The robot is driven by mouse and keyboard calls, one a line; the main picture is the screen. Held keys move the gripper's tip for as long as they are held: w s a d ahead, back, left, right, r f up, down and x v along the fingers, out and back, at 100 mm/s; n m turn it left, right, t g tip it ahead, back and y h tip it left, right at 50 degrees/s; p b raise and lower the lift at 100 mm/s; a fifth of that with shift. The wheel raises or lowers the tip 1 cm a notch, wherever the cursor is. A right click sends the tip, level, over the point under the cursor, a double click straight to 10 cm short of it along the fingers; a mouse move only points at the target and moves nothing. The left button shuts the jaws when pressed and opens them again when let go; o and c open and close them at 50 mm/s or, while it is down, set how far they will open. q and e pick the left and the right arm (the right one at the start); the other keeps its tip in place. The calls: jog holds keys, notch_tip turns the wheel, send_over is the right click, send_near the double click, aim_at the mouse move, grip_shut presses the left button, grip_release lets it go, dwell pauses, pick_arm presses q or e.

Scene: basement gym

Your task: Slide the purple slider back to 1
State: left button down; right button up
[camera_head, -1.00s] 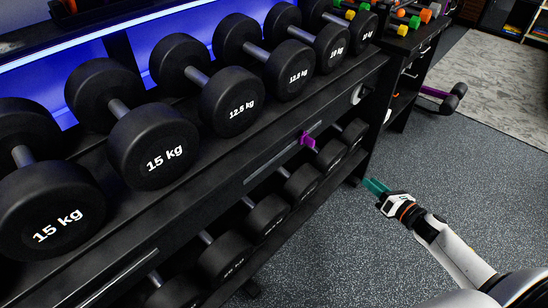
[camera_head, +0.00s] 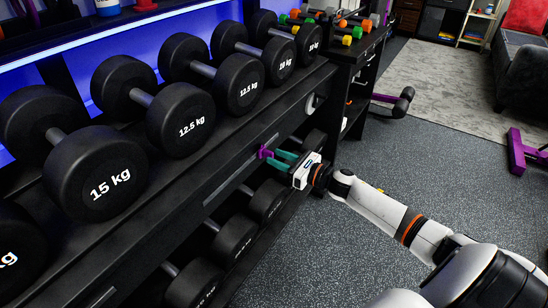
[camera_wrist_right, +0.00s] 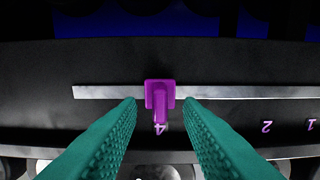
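The purple slider (camera_head: 265,153) sits on a metal rail (camera_head: 232,182) along the front of the dumbbell rack. In the right wrist view the slider (camera_wrist_right: 160,95) is on the rail (camera_wrist_right: 240,92) just above the purple mark 4 (camera_wrist_right: 160,128). The marks 2 (camera_wrist_right: 266,127) and 1 (camera_wrist_right: 311,125) are further right. My right gripper (camera_head: 278,160) is open, with its teal fingers pointing at the slider. In the wrist view its fingertips (camera_wrist_right: 160,103) lie on either side of the slider, with a gap on each side. My left gripper is not in view.
Large black dumbbells (camera_head: 180,120) fill the rack's upper shelf, and more (camera_head: 235,240) lie on the lower shelf. A side shelf (camera_head: 350,55) with small coloured weights stands beyond.

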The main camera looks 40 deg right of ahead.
jog(key=shift+x, duration=0.95)
grip_shut()
